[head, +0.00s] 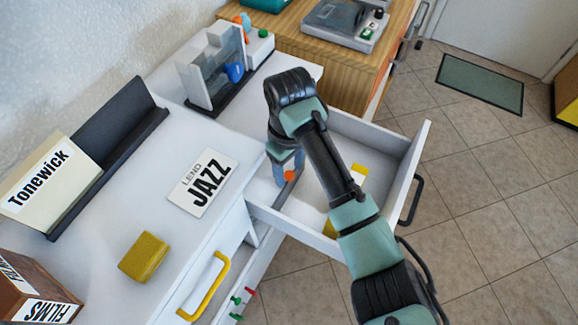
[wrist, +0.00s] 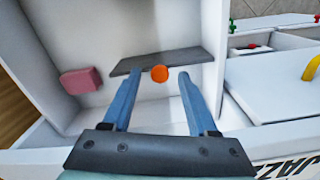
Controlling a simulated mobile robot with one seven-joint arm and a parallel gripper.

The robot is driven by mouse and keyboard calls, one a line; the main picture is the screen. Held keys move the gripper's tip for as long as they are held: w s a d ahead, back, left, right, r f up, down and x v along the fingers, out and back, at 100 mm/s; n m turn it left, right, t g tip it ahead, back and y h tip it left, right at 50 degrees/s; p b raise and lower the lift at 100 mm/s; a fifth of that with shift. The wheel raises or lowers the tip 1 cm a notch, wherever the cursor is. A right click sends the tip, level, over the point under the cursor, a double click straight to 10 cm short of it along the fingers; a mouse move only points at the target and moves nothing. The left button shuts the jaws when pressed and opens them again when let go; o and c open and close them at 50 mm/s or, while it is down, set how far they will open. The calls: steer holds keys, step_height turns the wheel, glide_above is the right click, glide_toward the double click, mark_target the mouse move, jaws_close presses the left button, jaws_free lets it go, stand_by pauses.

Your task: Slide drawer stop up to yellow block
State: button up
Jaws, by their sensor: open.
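The drawer stop is a dark grey plate (wrist: 190,60) with an orange knob (wrist: 160,73), standing inside the pulled-out white drawer. In the head view the knob (head: 289,176) shows near the drawer's cabinet side. My gripper (wrist: 157,76) is open, with its blue fingers reaching down on either side of the knob, apart from each other. I cannot tell whether they touch it. A yellow block (head: 359,174) lies in the drawer, right of my arm and partly hidden by it. Another yellow piece (head: 330,228) shows near the front wall, also partly covered.
A pink block (wrist: 82,80) lies in the drawer, left of the stop in the wrist view. A yellow sponge-like block (head: 143,257) and a JAZZ card (head: 203,182) lie on the white top. The drawer's walls (head: 412,165) bound the space. A lower drawer (head: 245,275) is slightly open.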

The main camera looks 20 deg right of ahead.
jaws_close()
stand_by(1.4)
